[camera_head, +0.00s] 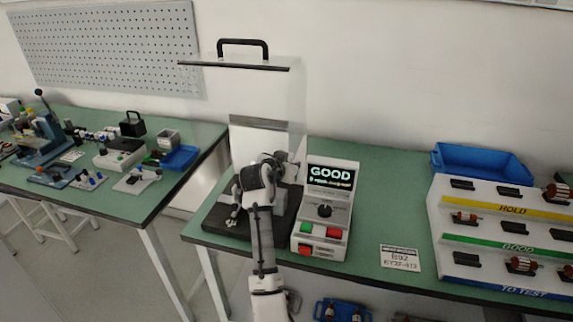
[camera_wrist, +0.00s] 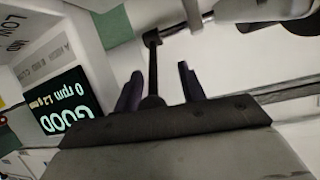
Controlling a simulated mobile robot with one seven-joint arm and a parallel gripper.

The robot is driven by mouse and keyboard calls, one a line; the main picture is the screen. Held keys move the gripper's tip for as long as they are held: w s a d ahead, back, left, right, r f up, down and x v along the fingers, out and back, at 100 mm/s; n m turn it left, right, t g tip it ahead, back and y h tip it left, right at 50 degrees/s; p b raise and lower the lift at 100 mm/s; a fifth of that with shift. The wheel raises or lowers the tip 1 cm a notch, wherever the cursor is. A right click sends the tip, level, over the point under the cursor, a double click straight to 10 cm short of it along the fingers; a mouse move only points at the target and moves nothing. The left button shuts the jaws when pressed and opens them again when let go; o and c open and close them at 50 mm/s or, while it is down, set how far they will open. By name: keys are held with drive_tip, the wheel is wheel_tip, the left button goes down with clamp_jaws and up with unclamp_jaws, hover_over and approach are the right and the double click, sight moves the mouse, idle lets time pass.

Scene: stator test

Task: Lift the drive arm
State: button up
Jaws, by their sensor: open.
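A thin dark bar with a small black block at its far end, which looks like the drive arm (camera_wrist: 153,75), shows in the wrist view. Its block meets a grey metal shaft. My gripper (camera_wrist: 160,71) is open, with one dark finger on each side of the bar and a gap visible on both sides. In the head view, my arm reaches over the test station's dark base (camera_head: 225,222) and hides the fingers and most of the drive arm. The tester box (camera_head: 323,212) beside it shows GOOD; the wrist view shows its display (camera_wrist: 62,103) reading 0 rpm.
A clear cover with a black handle (camera_head: 243,43) stands raised behind the station. A label card (camera_head: 400,258) lies on the green bench to the right. A rack (camera_head: 500,235) with several rotors and a blue bin (camera_head: 480,160) stand farther right. Another cluttered bench is at left.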

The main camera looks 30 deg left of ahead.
drive_tip(key=shift+s, duration=0.1)
drive_tip(key=shift+s+b, duration=0.25)
drive_tip(key=shift+b, duration=0.25)
drive_tip(key=s+d+b, duration=0.2)
drive_tip(key=s+b, duration=0.2)
drive_tip(key=s, duration=0.8)
drive_tip(key=shift+s+r, duration=0.15)
drive_tip(key=shift+r, duration=0.1)
